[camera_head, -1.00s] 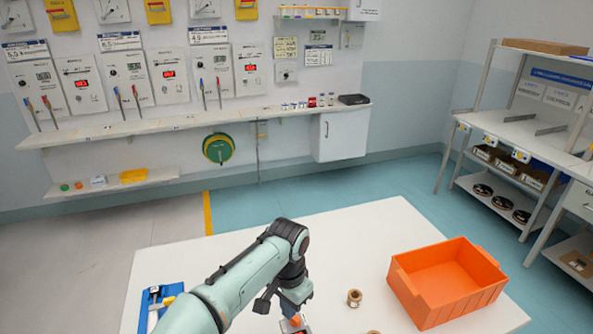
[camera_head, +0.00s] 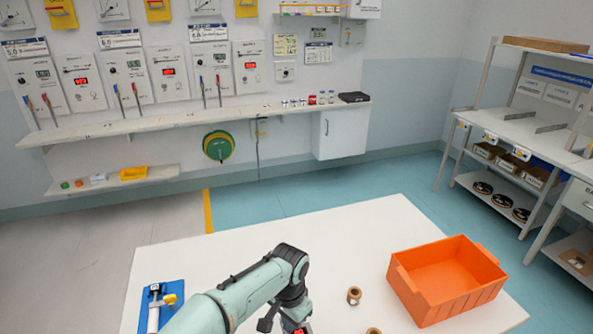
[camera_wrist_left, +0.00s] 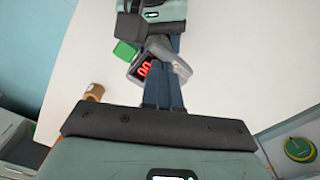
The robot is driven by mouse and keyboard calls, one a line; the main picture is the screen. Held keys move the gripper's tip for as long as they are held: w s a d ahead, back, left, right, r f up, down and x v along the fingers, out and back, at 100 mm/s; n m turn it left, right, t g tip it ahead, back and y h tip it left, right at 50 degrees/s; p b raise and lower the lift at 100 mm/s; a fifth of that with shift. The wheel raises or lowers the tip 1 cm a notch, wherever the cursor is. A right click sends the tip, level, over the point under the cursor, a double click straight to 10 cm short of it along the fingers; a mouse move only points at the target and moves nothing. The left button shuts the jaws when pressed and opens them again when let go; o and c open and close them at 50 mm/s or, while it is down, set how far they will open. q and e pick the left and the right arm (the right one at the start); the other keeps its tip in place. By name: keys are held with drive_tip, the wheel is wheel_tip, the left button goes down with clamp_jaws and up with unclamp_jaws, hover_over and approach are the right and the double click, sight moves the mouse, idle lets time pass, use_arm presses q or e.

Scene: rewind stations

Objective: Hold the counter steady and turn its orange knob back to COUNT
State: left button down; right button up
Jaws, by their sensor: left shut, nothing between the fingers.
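The counter (camera_wrist_left: 147,69) is a grey box with a red lit display, seen in the left wrist view. In the head view only a bit of it (camera_head: 298,331) shows at the bottom edge, below my left arm. My left gripper (camera_wrist_left: 165,78) is shut and empty, its dark fingers right at the counter's edge; I cannot tell if they touch. My right gripper (camera_wrist_left: 176,44) comes from the top of the left wrist view, its fingers at the counter's far side; its grip is hidden. I cannot make out the orange knob.
A green block (camera_wrist_left: 124,50) shows beside the counter. On the white table (camera_head: 350,232) are an orange bin (camera_head: 418,307), a small brown spool (camera_head: 354,295), another at the bottom edge (camera_head: 374,331), and a blue tool board (camera_head: 145,299). The table's back middle is clear.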

use_arm(q)
drive_tip(key=shift+w+d, duration=0.2)
drive_tip(key=shift+w, duration=0.4)
use_arm(e)
drive_tip(key=shift+s+f, duration=0.1)
drive_tip(key=shift+f, duration=0.05)
idle(0.8)
use_arm(q)
drive_tip(key=shift+w+a, duration=0.25)
drive_tip(key=shift+a, duration=0.2)
drive_tip(key=shift+w+a, duration=0.2)
drive_tip(key=shift+w, duration=0.2)
idle(0.4)
drive_tip(key=shift+a, duration=0.35)
wheel_tip(320, 180, up, 6)
drive_tip(key=shift+s, duration=0.2)
idle(0.4)
